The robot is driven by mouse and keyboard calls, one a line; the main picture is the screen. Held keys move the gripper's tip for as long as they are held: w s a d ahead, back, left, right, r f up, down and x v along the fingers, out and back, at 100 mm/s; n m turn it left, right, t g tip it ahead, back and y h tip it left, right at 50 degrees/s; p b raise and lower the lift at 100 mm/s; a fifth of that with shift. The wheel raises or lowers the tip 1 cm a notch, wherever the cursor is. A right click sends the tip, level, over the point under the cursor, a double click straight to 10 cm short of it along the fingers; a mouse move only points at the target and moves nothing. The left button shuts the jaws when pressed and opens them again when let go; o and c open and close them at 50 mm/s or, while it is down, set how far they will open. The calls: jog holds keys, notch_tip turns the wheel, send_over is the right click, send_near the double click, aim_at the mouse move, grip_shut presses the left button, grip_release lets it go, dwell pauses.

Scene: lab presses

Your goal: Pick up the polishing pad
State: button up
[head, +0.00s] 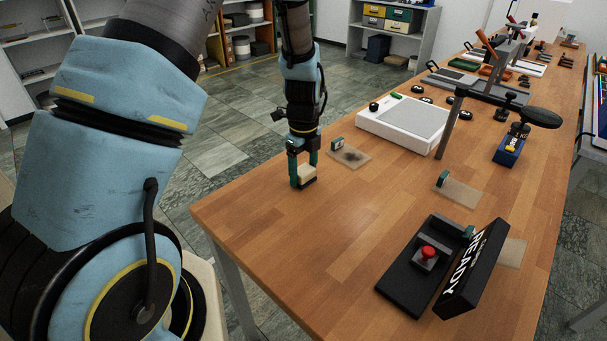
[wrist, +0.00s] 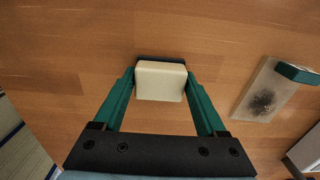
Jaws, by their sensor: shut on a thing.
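The polishing pad (head: 307,171) is a small cream block with a dark strip along one side. It is near the table's left edge in the head view and at the upper middle of the wrist view (wrist: 160,82). My gripper (head: 303,176) points down at it, and its green fingers (wrist: 161,76) are shut on the pad's two sides. The pad is at or very near the wooden tabletop; I cannot tell whether it touches the wood.
A clear plate with a dark smudge and green clip (head: 350,155) lies right of my gripper. Beyond it stands a white flat device (head: 400,120). A black base with a red button (head: 428,253) and a READY sign (head: 472,268) stand front right. Bare wood (head: 300,250) lies in front.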

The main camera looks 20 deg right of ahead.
aim_at(303, 170)
notch_tip(303, 170, up, 10)
jog(key=b, duration=0.3)
jog(key=o, duration=0.8)
jog(key=c, duration=0.6)
